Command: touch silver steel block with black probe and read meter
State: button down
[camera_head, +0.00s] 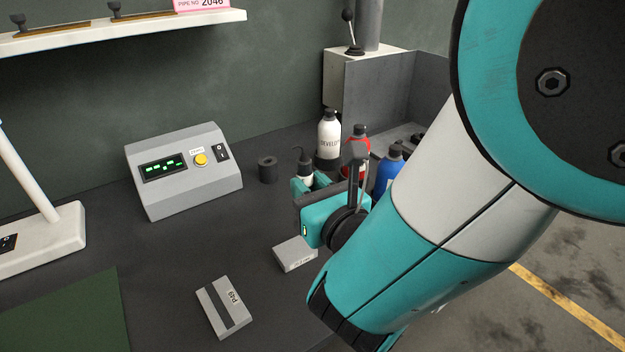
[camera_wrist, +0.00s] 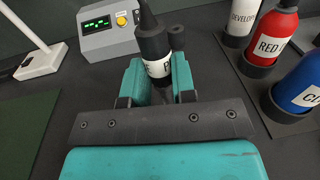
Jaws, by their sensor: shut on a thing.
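My gripper (camera_head: 308,188) is shut on the black probe (camera_head: 304,160), which has a white label and a dark cable end pointing up. In the wrist view the probe (camera_wrist: 155,42) stands between the teal fingers of my gripper (camera_wrist: 158,80); its lower end is hidden. A small silver-grey block (camera_head: 294,254) with a label lies on the bench below my gripper, apart from it. The meter (camera_head: 190,172) is a grey sloped box with a lit green display, a yellow button and a black switch; its digits are too small to read. It also shows in the wrist view (camera_wrist: 108,38).
A grey block with a dark band (camera_head: 223,308) lies nearer the front. A black hollow cylinder (camera_head: 267,169) stands right of the meter. White (camera_head: 329,138), red (camera_head: 357,138) and blue (camera_head: 390,168) bottles stand behind my gripper. A green mat (camera_head: 75,315) lies at left.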

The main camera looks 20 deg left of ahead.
jog(key=shift+n+g+y, duration=0.4)
jog(key=shift+n+y, duration=0.1)
jog(key=shift+y, duration=0.2)
jog(key=f+b, duration=0.2)
jog(key=s+a+f+b, duration=0.1)
jog(key=f+b, duration=0.1)
jog(key=b, duration=0.1)
jog(key=f+b, duration=0.2)
jog(key=shift+s+a+f, duration=0.25)
jog(key=shift+s, duration=0.15)
jog(key=shift+f+b, duration=0.55)
dwell(1.2)
notch_tip(320, 180, up, 7)
jog(key=p, duration=0.7)
dwell(1.4)
